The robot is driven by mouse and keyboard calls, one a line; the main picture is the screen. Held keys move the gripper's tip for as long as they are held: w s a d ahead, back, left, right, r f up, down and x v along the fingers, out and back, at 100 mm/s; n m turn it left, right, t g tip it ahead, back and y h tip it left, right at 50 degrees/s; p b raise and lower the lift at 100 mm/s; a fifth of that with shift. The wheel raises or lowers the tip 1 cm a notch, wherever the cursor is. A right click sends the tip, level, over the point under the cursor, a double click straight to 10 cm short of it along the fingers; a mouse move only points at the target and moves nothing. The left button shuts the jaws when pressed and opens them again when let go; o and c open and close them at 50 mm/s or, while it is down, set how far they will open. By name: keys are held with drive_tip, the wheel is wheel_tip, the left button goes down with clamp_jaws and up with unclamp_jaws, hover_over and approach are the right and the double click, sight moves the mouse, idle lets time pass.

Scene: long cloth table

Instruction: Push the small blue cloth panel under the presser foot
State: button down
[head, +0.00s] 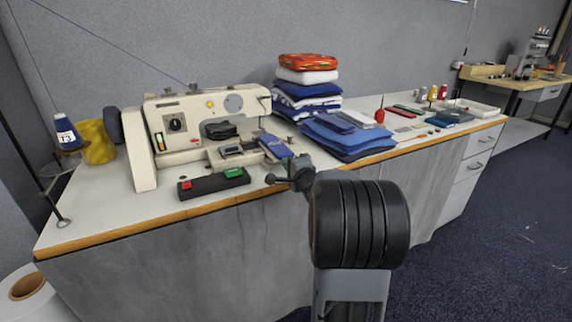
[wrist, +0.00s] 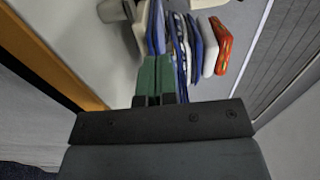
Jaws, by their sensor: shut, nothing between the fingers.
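The white sewing machine (head: 205,125) stands on the left part of the long table. A small blue cloth panel (head: 274,146) lies at the right end of the machine's bed. My gripper (head: 289,163) is just in front of and to the right of the panel; whether it touches it I cannot tell. In the wrist view my gripper's green fingers (wrist: 156,75) are together, with nothing seen between them. A blue strip beyond the fingertips (wrist: 156,28) may be the panel. The presser foot is too small to make out clearly.
A black control box (head: 214,184) with red and green buttons lies in front of the machine. Folded blue cloths (head: 348,136) and a taller cloth stack (head: 306,90) stand to the right. The table's front edge (head: 120,235) runs below.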

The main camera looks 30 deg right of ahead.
sight(283, 156)
drive_tip(key=shift+w+d, duration=0.15)
drive_tip(key=shift+w, duration=0.9)
drive_tip(key=shift+w+r, duration=0.15)
drive_tip(key=shift+w, duration=0.2)
drive_tip(key=shift+w+d+p, duration=0.2)
drive_tip(key=shift+w+p, duration=0.65)
drive_tip(key=shift+w, duration=0.3)
drive_tip(key=s+a+p, duration=0.2)
drive_tip(key=s+p, duration=0.1)
drive_tip(key=s, duration=1.1)
